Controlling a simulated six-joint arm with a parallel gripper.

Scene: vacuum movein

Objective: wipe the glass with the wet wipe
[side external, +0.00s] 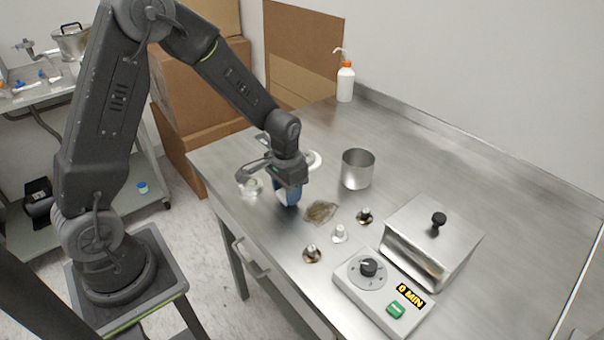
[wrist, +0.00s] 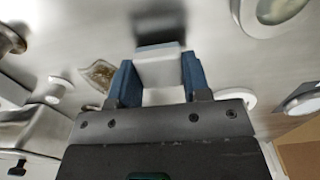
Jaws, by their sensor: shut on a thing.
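My gripper (side external: 287,199) points down over the steel table, left of a brown-stained patch. In the wrist view its blue fingers are shut on a white block (wrist: 160,68), which I take to be the wet wipe. A dark reflection or shadow lies beyond the block; I cannot tell whether it touches the table. The brown, irregular patch (side external: 321,212) lies flat on the table and also shows in the wrist view (wrist: 99,74). A small clear, glass-like thing (side external: 250,187) sits left of my gripper. I cannot tell for certain which thing is the glass.
A metal beaker (side external: 357,168) stands right of my gripper, and a white round dish (side external: 315,158) is partly hidden behind it. A bottle (side external: 345,83) stands at back.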

